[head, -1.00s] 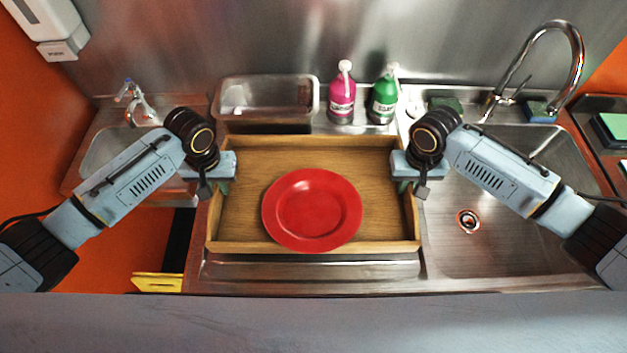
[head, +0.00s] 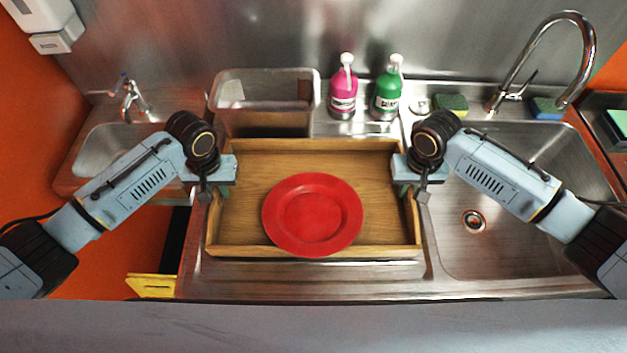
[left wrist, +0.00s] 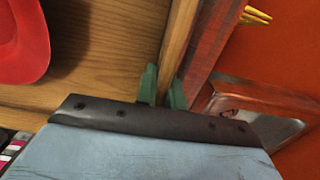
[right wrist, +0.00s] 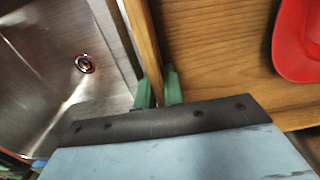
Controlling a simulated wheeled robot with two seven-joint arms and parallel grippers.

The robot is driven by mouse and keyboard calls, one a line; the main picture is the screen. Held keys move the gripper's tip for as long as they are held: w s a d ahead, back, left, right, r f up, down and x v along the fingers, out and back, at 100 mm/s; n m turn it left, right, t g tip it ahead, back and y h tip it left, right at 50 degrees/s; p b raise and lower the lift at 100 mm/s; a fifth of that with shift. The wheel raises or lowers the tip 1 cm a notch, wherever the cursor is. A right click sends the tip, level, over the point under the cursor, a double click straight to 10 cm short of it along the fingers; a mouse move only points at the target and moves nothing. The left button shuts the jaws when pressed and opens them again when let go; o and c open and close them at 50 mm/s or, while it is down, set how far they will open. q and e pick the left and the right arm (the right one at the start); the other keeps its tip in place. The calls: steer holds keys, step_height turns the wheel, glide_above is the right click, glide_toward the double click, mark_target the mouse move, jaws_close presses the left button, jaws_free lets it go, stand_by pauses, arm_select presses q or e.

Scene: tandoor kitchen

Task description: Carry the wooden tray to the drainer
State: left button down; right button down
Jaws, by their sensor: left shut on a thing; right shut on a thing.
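The wooden tray (head: 240,225) is in the middle of the head view, with a red plate (head: 312,215) lying in it. My left gripper (head: 208,190) is shut on the tray's left wall; in the left wrist view its green fingers (left wrist: 163,88) sit on both sides of that wall. My right gripper (head: 412,188) is shut on the right wall, and its fingers (right wrist: 158,88) straddle it in the right wrist view. The tray looks level over the metal drainer (head: 310,270), whose front strip shows below it. I cannot tell whether the tray touches the drainer.
A sink basin (head: 490,215) with a tall faucet (head: 560,50) is at right. A pink bottle (head: 343,90) and a green bottle (head: 387,92) stand behind the tray, beside a metal container (head: 265,105). A smaller basin (head: 105,150) is at left. Sponges (head: 450,104) lie at the back.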

arm_select(q)
steer(key=shift+f+b, duration=0.55)
steer(key=shift+f, duration=0.1)
arm_select(e)
steer(key=shift+d+f, duration=0.1)
steer(key=shift+f, duration=0.55)
arm_select(q)
steer(key=c, duration=1.9)
jaws_free()
arm_select(e)
steer(key=c, duration=1.9)
jaws_free()
steer(key=shift+f, duration=0.1)
arm_select(q)
steer(key=o, duration=0.4)
arm_select(e)
steer(key=o, duration=0.4)
arm_select(q)
step_height(320, 180, up, 11)
steer(key=shift+f, duration=0.1)
steer(key=shift+r, duration=0.6)
arm_select(e)
steer(key=shift+r, duration=0.25)
step_height(320, 180, up, 12)
steer(key=shift+f, duration=0.15)
arm_select(q)
steer(key=shift+s, duration=0.1)
arm_select(e)
steer(key=shift+s, duration=0.1)
